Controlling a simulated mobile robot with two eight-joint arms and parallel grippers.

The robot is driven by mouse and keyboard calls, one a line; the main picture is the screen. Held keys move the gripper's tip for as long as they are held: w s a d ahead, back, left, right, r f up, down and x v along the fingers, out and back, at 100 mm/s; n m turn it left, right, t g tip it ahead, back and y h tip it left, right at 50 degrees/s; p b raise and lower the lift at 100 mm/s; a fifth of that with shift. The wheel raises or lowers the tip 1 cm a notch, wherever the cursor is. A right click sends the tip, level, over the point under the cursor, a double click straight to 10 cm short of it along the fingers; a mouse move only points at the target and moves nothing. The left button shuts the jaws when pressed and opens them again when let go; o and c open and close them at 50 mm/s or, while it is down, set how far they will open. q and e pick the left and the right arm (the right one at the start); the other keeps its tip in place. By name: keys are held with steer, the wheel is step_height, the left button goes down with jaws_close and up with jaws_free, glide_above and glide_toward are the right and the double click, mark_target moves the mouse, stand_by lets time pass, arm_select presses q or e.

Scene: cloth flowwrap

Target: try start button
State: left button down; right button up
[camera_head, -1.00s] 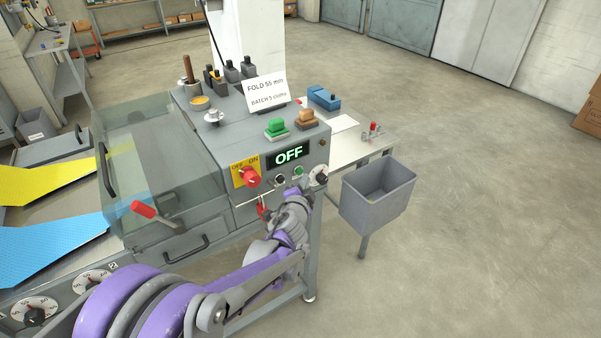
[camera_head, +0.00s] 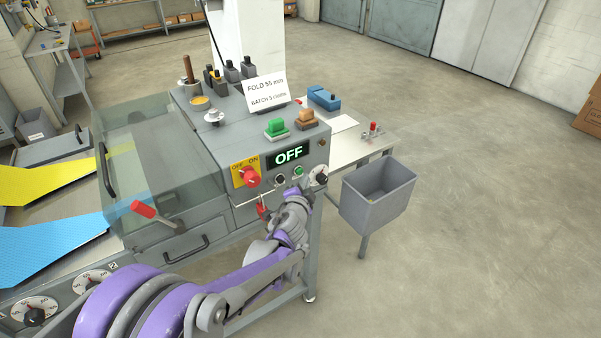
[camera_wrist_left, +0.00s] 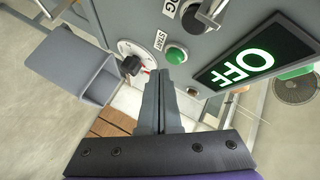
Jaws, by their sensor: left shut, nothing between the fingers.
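The green start button (camera_head: 298,171) is on the front of the grey machine, right of a dark button and below the display (camera_head: 288,154), which reads OFF. In the left wrist view the green button (camera_wrist_left: 177,56) sits beside a START label (camera_wrist_left: 160,40), just beyond my fingertips. My left gripper (camera_wrist_left: 166,72) is shut and empty, its tips close to the button; I cannot tell whether they touch it. In the head view my left gripper (camera_head: 299,190) is just below the button, partly hidden by my own wrist. My right gripper is not in view.
A red OFF/ON switch (camera_head: 250,178) on a yellow plate is left of the display. A dial (camera_head: 318,177) is to the right. A grey bin (camera_head: 378,192) stands right of the machine. A clear cover (camera_head: 160,165) is on the left. The floor at right is free.

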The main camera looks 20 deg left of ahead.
arm_select(q)
steer(key=shift+a, duration=0.1)
steer(key=shift+w+a, duration=0.2)
steer(key=shift+a, duration=0.05)
steer(key=shift+w+a+b, duration=0.35)
steer(key=shift+a+b, duration=0.05)
steer(key=shift+b, duration=0.25)
stand_by(0.8)
steer(key=shift+d, duration=0.1)
steer(key=shift+s+d+p, duration=0.5)
steer(key=shift+d+p, duration=0.15)
steer(key=shift+p, duration=0.25)
steer(key=shift+s, duration=0.15)
